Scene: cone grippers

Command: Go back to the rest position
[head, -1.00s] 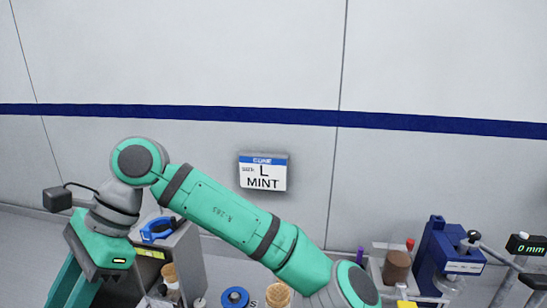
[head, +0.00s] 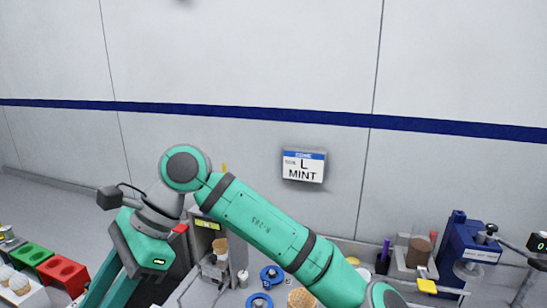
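My gripper (head: 115,283) hangs at the lower left of the head view, at the end of my teal arm. Its teal fingers point down and to the left, and their tips run off the bottom edge. I cannot tell whether they are apart or together, or whether anything is between them. The arm is bent at a raised joint and reaches across the lower middle of the view.
A wall sign (head: 303,166) reads "L MINT". Red (head: 64,272) and green (head: 31,254) holders sit at the lower left. A blue machine (head: 462,248) stands at right.

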